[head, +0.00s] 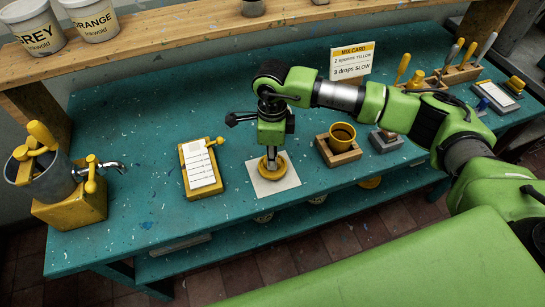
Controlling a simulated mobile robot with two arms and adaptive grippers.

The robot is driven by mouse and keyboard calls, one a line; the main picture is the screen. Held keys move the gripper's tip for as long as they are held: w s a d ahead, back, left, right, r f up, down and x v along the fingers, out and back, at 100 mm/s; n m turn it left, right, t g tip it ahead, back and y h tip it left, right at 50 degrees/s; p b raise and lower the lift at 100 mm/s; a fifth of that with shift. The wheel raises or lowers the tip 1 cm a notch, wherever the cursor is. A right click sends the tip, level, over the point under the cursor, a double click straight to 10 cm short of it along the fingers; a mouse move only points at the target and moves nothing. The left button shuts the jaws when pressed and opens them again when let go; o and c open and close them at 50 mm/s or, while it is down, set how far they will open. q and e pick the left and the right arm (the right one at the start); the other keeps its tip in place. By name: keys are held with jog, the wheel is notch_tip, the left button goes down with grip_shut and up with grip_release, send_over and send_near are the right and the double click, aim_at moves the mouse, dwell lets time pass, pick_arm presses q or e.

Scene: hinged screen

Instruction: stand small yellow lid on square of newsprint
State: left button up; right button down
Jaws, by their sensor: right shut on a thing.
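The small yellow lid (264,189) is at the square of newsprint (285,185), a pale sheet lying flat on the teal bench. My right gripper (271,160) points down over the middle of the sheet and is shut on the lid. The gripper hides part of the lid, and I cannot tell whether the lid touches the sheet. My left gripper is not in view.
A yellow clipboard (190,151) lies left of the newsprint. A yellow cup in a wooden block (337,157) stands to the right. A metal pot with a tap (50,180) stands far left. A mix card (351,62) stands behind.

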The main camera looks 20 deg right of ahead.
jog(key=shift+f, duration=0.15)
jog(key=shift+f+b, duration=0.9)
jog(key=shift+b, duration=0.1)
jog(key=c, duration=1.6)
grip_release()
jog(key=shift+r, duration=0.1)
jog(key=shift+o, duration=0.2)
jog(key=shift+r+p, duration=1.9)
jog(key=shift+r, duration=2.15)
